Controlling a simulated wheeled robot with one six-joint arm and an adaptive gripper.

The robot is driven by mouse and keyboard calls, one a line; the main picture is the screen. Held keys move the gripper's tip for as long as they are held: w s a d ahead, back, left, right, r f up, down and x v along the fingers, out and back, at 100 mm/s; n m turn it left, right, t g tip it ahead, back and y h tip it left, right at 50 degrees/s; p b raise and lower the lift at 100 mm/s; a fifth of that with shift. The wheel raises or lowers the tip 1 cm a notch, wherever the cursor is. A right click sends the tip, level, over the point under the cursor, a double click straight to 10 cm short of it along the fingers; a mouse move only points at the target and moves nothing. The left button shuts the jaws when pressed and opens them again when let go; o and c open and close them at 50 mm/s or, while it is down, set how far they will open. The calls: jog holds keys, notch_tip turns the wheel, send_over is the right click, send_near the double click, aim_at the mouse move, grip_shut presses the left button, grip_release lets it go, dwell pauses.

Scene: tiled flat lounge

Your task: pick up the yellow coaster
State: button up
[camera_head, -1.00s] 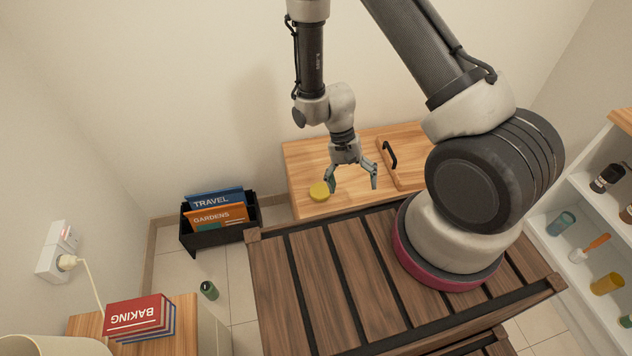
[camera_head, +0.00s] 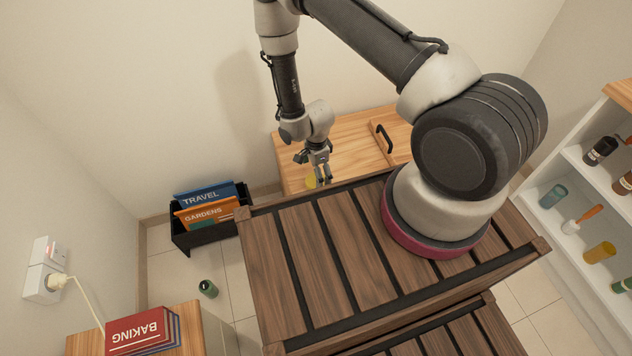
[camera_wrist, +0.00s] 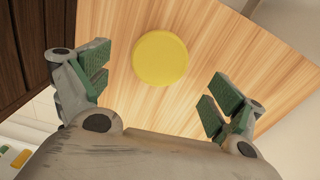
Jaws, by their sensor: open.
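The yellow coaster (camera_wrist: 160,58) is a flat round disc lying on a light wooden top. In the wrist view it sits between and beyond my two open fingers, with nothing touching it. In the head view only a bit of the coaster (camera_head: 311,181) shows, partly hidden behind my gripper (camera_head: 324,174). My gripper is open and empty, just above and beside the coaster; the wrist view shows its green finger pads (camera_wrist: 158,98) spread apart.
The light wooden cabinet top (camera_head: 345,137) carries a tray with a black handle (camera_head: 384,139). My slatted dark platform stands close in front. A black book box (camera_head: 207,228) stands on the floor to the left. Shelves (camera_head: 572,205) stand at the right.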

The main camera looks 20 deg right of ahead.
notch_tip(320, 180, down, 4)
jog(key=shift+f, duration=0.25)
jog(key=c, duration=1.1)
jog(key=shift+r, duration=0.15)
